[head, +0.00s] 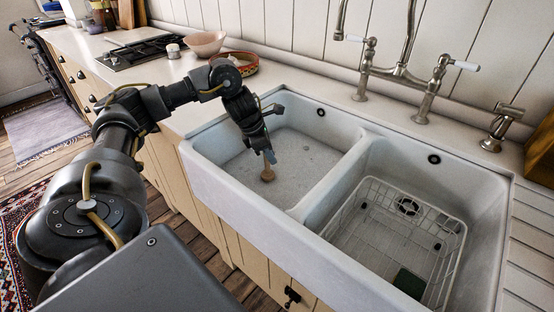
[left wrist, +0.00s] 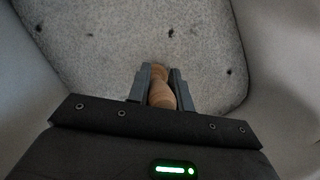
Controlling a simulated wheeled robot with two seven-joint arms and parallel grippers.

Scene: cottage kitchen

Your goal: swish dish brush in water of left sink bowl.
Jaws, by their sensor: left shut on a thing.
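The left sink bowl (head: 215,150) is white, and its grey speckled floor shows in the left wrist view (left wrist: 110,50). I cannot make out the water's surface for certain. My left gripper (head: 270,156) reaches down into this bowl. It is shut on the wooden handle of the dish brush (left wrist: 160,92), seen between the two fingers in the left wrist view. In the head view the brush (head: 267,174) shows as a small brown end below the fingers, low in the bowl. Whether it touches the floor cannot be told. My right gripper is out of view.
A divider (head: 335,172) separates the bowls. The right bowl (head: 470,185) holds a white wire rack (head: 395,235) and a dark green item (head: 409,283). A bridge tap (head: 400,72) stands behind. Bowls (head: 205,43) and a hob (head: 140,50) are on the counter to the left.

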